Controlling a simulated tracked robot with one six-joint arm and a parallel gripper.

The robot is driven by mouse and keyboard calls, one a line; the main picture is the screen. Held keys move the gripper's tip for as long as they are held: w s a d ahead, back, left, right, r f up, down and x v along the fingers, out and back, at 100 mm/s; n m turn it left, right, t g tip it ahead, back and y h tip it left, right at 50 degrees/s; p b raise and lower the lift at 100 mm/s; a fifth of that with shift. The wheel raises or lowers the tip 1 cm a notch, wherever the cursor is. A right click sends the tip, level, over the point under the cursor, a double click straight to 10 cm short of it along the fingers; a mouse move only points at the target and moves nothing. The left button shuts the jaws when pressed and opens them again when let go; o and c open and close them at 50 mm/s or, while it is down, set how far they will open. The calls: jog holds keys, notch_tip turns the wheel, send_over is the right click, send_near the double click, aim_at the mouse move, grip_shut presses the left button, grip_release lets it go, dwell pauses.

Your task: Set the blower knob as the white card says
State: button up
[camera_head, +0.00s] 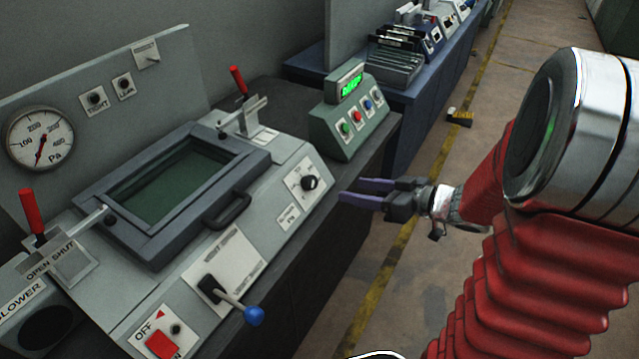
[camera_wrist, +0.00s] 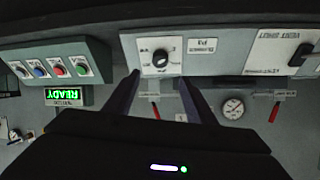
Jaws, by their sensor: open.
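The black rotary knob (camera_head: 309,182) sits on a white scale plate at the right end of the grey machine's sloped front. Its scale marks are too small to read. A small white card (camera_head: 288,217) with dark print lies just below the plate; its print is not clearly legible. In the wrist view, which is upside down, the knob (camera_wrist: 160,59) is between and beyond my finger tips, with the white card (camera_wrist: 203,46) to its right. My gripper (camera_head: 352,191) is open and empty, to the right of the knob and apart from it.
A blue-tipped lever (camera_head: 252,315), a red switch (camera_head: 162,345) and a window handle (camera_head: 230,210) share the machine's front. A green button box (camera_head: 350,125) with a lit display stands behind the knob. A round Pa gauge (camera_head: 40,138) is on the back panel.

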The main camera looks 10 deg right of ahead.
aim_at(314, 183)
jog(key=x, duration=1.3)
jog(key=shift+w+a+f, duration=0.2)
jog(key=shift+c, duration=0.4)
jog(key=c, duration=0.9)
jog(key=shift+d, duration=0.35)
jog(key=shift+c, duration=0.3)
jog(key=shift+a, duration=0.25)
jog(key=shift+r+m, duration=0.1)
jog(key=shift+m, duration=0.2)
